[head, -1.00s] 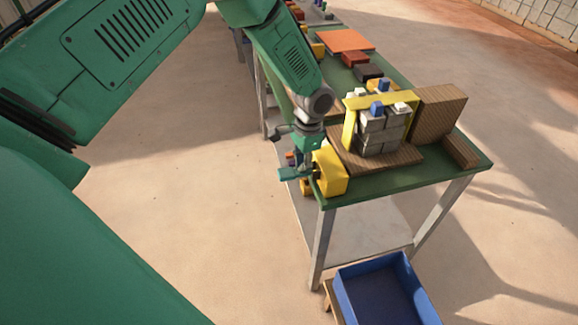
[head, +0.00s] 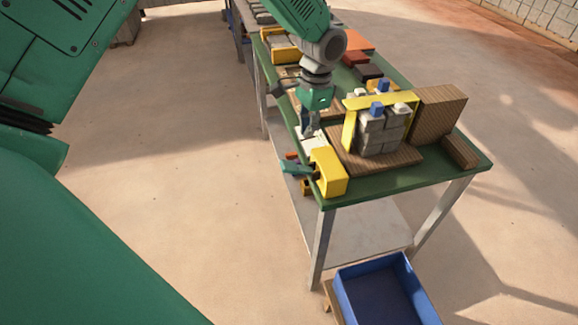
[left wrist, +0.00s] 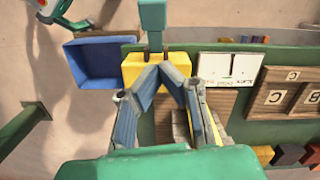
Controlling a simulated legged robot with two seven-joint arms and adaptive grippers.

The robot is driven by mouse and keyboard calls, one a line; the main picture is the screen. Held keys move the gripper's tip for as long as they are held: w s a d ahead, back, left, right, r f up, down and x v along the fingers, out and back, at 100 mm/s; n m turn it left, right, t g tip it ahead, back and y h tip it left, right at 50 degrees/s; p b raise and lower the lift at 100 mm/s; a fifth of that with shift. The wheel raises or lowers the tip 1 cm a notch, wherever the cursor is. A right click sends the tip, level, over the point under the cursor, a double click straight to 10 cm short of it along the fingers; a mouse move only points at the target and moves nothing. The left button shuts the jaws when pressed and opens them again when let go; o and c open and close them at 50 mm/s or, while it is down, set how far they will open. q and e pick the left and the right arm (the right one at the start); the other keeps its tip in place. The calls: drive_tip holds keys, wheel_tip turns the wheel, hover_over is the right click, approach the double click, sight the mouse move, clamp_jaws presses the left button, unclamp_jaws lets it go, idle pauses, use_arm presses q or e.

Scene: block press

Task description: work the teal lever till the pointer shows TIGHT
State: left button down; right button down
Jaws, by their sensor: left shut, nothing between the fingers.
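The teal lever (head: 296,168) sticks out from the outer side of the yellow housing (head: 329,172) at the table's near left corner. In the left wrist view the lever (left wrist: 152,20) stands above the yellow housing (left wrist: 136,66). A white card (left wrist: 229,68) with a dark pointer line lies beside the housing; its lettering is too small to read. My left gripper (head: 307,132) is shut and empty, over the table edge behind the housing, apart from the lever. Its fingertips (left wrist: 162,68) meet in the left wrist view. My right gripper is not in view.
A yellow frame (head: 349,133) surrounds stacked grey blocks (head: 372,140) on a brown board (head: 400,160). A ribbed brown block (head: 440,107) stands to its right. A blue bin (head: 385,290) is below the table's near end. Coloured blocks lie farther back on the green table.

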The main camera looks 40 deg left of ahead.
use_arm(q)
drive_tip(key=s+a+r+m+t+h+b, duration=0.2)
drive_tip(key=s+a+r+t, duration=0.1)
drive_tip(key=s+r, duration=0.2)
drive_tip(key=shift+r+t+h, duration=0.2)
drive_tip(key=shift+t+h, duration=0.1)
drive_tip(key=shift+h, duration=0.1)
drive_tip(key=shift+d, duration=0.15)
